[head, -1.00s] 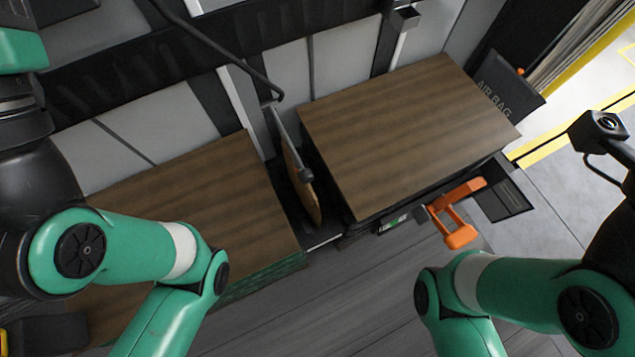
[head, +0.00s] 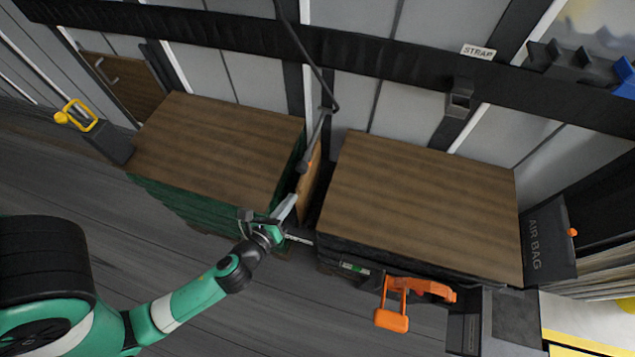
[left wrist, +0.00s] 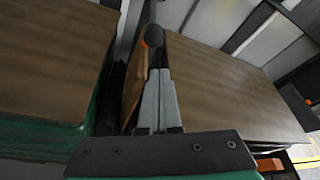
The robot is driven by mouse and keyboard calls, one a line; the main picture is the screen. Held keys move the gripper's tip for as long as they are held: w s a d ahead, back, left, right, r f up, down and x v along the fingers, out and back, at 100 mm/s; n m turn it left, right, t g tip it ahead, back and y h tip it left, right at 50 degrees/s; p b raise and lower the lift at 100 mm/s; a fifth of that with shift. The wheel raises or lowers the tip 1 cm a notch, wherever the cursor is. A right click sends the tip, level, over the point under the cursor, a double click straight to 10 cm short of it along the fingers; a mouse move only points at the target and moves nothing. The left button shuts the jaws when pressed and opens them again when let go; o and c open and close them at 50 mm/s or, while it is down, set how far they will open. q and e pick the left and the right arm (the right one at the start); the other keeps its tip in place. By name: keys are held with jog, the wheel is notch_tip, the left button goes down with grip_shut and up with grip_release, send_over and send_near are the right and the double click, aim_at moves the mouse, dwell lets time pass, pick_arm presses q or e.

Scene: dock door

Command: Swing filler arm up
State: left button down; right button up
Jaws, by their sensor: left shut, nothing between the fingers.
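The filler arm (head: 318,133) looks like a grey bar with a dark end knob, hanging down in the gap between two wood-topped stacks. A dark bent rod or hose reaches its upper end. A thin wooden panel (head: 309,186) stands upright in the same gap. My left gripper (head: 291,202) is shut and empty at the front of the gap, below the knob. In the left wrist view its closed fingers (left wrist: 160,75) point at the dark knob (left wrist: 153,35), which has an orange edge. I cannot tell whether they touch it. My right gripper is not in view.
The left stack (head: 220,145) and right stack (head: 425,200) flank the narrow gap. An orange handle (head: 392,318) sticks out before the right stack. A yellow handle (head: 80,115) stands at the far left. A dark air bag case (head: 546,240) stands at right.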

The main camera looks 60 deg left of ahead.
aim_at(303, 185)
pick_arm(q)
jog(key=x, duration=0.3)
jog(key=b+x, duration=0.1)
jog(key=x, duration=0.5)
jog(key=shift+a+f, duration=0.3)
jog(key=shift+a, duration=0.3)
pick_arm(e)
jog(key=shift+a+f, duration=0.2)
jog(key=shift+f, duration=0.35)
